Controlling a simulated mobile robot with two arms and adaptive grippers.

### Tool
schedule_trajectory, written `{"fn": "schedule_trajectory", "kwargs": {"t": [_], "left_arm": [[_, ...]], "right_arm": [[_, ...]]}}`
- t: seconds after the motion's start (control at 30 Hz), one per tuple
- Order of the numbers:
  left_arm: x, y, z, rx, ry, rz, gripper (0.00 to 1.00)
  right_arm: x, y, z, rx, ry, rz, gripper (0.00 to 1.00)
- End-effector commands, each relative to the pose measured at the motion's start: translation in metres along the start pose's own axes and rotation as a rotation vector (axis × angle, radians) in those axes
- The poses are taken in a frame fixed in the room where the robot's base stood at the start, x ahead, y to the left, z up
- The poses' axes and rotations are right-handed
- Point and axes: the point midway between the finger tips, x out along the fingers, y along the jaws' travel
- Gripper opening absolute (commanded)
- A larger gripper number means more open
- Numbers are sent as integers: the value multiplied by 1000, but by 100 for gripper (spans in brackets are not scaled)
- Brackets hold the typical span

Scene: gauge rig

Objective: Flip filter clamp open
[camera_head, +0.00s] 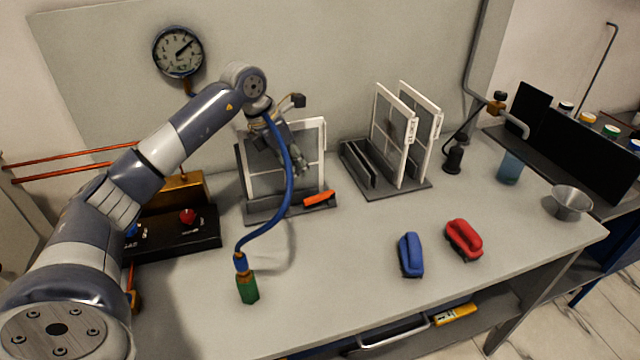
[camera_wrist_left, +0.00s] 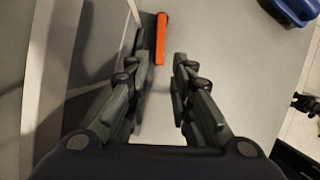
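The filter clamp is an orange lever (camera_head: 319,199) on the dark base (camera_head: 262,211) of the left stand. A white-framed filter panel (camera_head: 318,135) stands upright in this stand, partly behind my arm. My left gripper (camera_head: 303,168) hangs in front of the panel, pointing down, above and slightly left of the lever. In the left wrist view my left gripper (camera_wrist_left: 163,72) is open and empty. The orange lever (camera_wrist_left: 160,38) shows there just beyond the fingertips, nearer the left finger. I cannot tell whether any finger touches it. My right gripper is not in view.
A blue hose (camera_head: 281,196) with a green end hangs in front of the stand. A second rack (camera_head: 385,188) holds white-framed panels to the right. Blue (camera_head: 411,255) and red (camera_head: 464,240) handled objects lie on the bench. A control box (camera_head: 180,235) sits left.

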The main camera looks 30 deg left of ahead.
Motion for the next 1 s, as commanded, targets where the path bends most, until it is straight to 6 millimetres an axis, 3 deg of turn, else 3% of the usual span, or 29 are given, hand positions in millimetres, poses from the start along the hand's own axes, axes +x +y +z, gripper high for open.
{"fn": "schedule_trajectory", "kwargs": {"t": [0.17,0.37,0.7,1.0], "left_arm": [[7,0,0,-1,1,-2,22],[39,-1,0,-1,3,-5,22],[96,-1,0,-2,0,-3,22],[109,0,0,0,0,0,22]], "right_arm": [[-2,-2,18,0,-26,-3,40],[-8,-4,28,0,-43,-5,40],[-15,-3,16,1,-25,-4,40],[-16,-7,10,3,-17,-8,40]]}}
